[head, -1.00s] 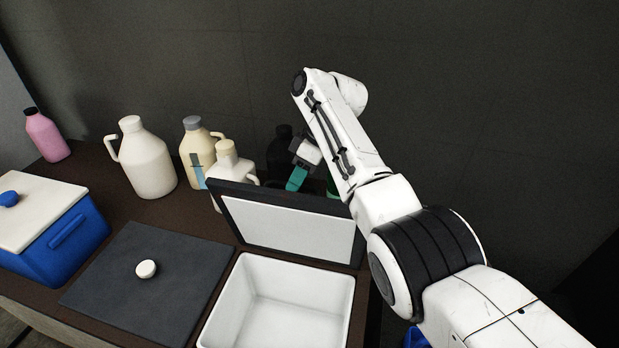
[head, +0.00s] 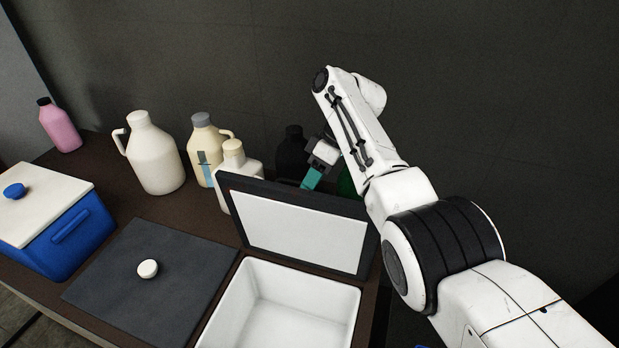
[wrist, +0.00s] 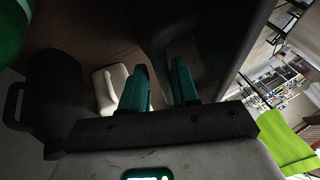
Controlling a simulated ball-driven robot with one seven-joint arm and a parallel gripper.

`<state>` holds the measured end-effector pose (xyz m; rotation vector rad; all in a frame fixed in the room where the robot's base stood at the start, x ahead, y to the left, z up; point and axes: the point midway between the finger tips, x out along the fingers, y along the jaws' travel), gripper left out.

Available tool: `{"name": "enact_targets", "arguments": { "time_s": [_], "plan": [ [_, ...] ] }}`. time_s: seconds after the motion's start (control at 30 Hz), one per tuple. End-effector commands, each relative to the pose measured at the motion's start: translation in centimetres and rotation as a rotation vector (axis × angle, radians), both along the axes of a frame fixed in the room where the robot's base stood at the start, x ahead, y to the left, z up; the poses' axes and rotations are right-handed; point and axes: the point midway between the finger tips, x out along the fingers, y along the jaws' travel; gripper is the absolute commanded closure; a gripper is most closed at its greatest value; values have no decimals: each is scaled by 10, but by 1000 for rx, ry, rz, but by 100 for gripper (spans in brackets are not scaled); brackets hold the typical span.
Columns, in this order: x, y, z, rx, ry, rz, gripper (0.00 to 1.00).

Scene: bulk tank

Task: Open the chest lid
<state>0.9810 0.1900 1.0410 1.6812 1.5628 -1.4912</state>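The chest (head: 352,298) has an open top with a white, empty inside. Its dark-framed lid with a white inner panel (head: 300,225) stands raised, close to upright, along the back edge of the opening. My gripper (head: 308,182) is behind the lid, near its top edge, with teal fingers pointing down. The lid hides the fingertips in the head view, so I cannot tell whether they touch it. In the wrist view, my gripper's two teal fingers (wrist: 160,82) are apart with a narrow gap and nothing held between them.
A flat dark panel with a white knob (head: 147,268) lies left of the opening. A blue cooler (head: 75,240) stands further left.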

Motion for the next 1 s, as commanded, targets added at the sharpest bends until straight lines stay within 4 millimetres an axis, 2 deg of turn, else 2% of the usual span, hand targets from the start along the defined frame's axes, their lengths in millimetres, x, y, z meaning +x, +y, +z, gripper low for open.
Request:
{"name": "enact_targets", "arguments": {
  "time_s": [0.13, 0.47, 0.57, 0.83, 1.0],
  "plan": [
    [-1, 1, -1, 1, 2, 0, 60],
    [2, -1, 8, 5, -4, -1, 60],
    [6, -8, 19, 6, -6, -1, 60],
    [16, -35, 66, 4, -5, -2, 60],
    [20, -43, 82, 2, -1, 0, 60]
  ]
}}
